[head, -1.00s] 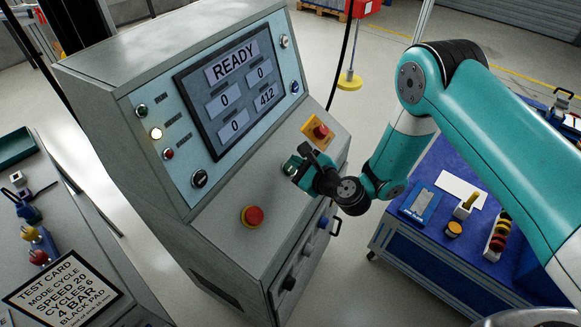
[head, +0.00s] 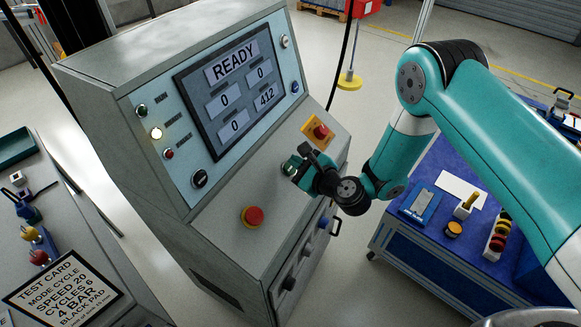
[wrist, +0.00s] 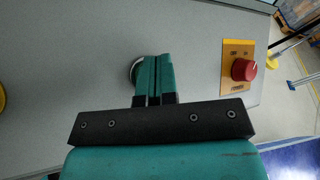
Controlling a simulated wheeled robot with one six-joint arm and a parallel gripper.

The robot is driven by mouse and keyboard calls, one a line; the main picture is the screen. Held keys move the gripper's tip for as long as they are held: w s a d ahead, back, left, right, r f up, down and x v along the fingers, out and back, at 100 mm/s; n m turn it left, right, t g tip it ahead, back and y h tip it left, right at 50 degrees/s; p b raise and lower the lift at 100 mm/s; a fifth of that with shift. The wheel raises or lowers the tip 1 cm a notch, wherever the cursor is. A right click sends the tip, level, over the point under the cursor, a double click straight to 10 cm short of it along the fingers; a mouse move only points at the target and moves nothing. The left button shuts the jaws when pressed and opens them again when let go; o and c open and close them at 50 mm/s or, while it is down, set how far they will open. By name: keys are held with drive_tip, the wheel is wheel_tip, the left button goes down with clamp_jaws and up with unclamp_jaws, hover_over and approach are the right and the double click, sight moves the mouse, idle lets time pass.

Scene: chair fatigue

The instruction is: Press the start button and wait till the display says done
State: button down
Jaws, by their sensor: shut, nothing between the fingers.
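The grey control console has a display (head: 230,85) that reads READY, with the numbers 0, 0, 0 and 412 below it. My gripper (head: 292,168) is shut and empty, with its fingertips at the sloped panel, over a round button. In the wrist view my gripper's teal fingers (wrist: 154,62) lie side by side and cover most of that round button (wrist: 134,70); only its pale rim shows at the left. Its colour and whether it is pressed in are hidden, and I cannot tell if the fingertips touch it.
A red button on a yellow plate (head: 320,131) sits right of my gripper, also in the wrist view (wrist: 243,69). Another red mushroom button (head: 253,215) is at the front left of the panel. A test card (head: 62,288) lies on the left bench. A blue table (head: 400,250) stands at right.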

drive_tip(key=shift+a+f, duration=0.1)
drive_tip(key=shift+f, duration=0.05)
drive_tip(key=shift+w+a+f, duration=0.1)
drive_tip(key=shift+f, duration=0.1)
